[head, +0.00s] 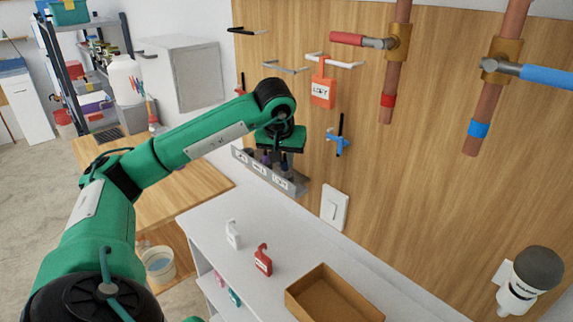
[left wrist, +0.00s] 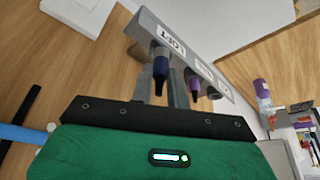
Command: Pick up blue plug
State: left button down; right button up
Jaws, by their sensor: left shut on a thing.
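The blue plug (left wrist: 161,62) is dark blue with a black tip, seen in the left wrist view in front of the grey labelled rack. My left gripper (left wrist: 160,92) has its grey fingers on either side of the plug and is shut on it. The plug is still at the rack (left wrist: 187,55). In the head view my left gripper (head: 275,165) is at the wall-mounted grey rack (head: 298,187) and partly hides it and the plugs. My right gripper is not in view.
A purple plug (left wrist: 193,82) sits beside the blue one on the rack. Below, the white shelf top (head: 215,210) carries a white padlock (head: 232,234), a red padlock (head: 263,260) and a brown tray (head: 318,277). Pipes with a red valve handle (head: 348,38) are at upper right.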

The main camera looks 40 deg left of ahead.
pick_arm(q)
jog(key=s+d+b, duration=0.2)
jog(key=s+d, duration=0.1)
jog(key=s, duration=0.4)
jog(key=s+d+b, duration=0.2)
jog(key=s+d, duration=0.2)
jog(key=s, duration=0.2)
jog(key=shift+s+d+b, duration=0.25)
jog(key=shift+s+b, duration=0.1)
jog(key=shift+b, duration=0.05)
jog(key=shift+r, duration=0.4)
jog(key=shift+w, duration=0.15)
